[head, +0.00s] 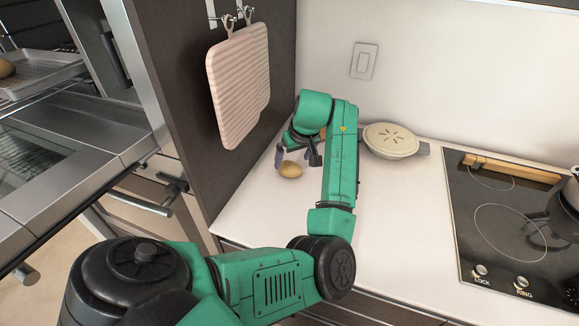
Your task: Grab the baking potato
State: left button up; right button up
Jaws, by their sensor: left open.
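A brown baking potato (291,169) lies on the white counter near the wood side panel. My left gripper (297,157) is open, with its fingers apart at the potato's far side and to either side of it. I cannot tell whether a finger touches the potato. My green left arm reaches in from the lower left and bends over the counter, hiding part of the gripper. Another potato-like item (6,67) sits on a metal tray (42,71) in the oven at the upper left. My right gripper is not in view.
A covered pale dish (391,140) stands at the back of the counter, right of my arm. A black cooktop (510,222) with a pot (567,207) is at the right. Pink ribbed oven mitts (238,84) hang on the dark panel. The oven door (75,165) is open at left.

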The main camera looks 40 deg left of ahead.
aim_at(291, 166)
pick_arm(q)
jog(key=x, duration=0.2)
jog(key=p+x, duration=0.1)
jog(key=x, duration=0.2)
jog(key=shift+w+a+f+p, duration=0.2)
jog(key=shift+w+f+p, duration=0.1)
jog(key=shift+p, duration=0.1)
jog(key=shift+a+f, duration=0.2)
jog(key=shift+f, duration=0.2)
jog(key=shift+d, duration=0.1)
jog(key=c, duration=1)
jog(key=shift+r, duration=0.1)
jog(key=c, duration=0.3)
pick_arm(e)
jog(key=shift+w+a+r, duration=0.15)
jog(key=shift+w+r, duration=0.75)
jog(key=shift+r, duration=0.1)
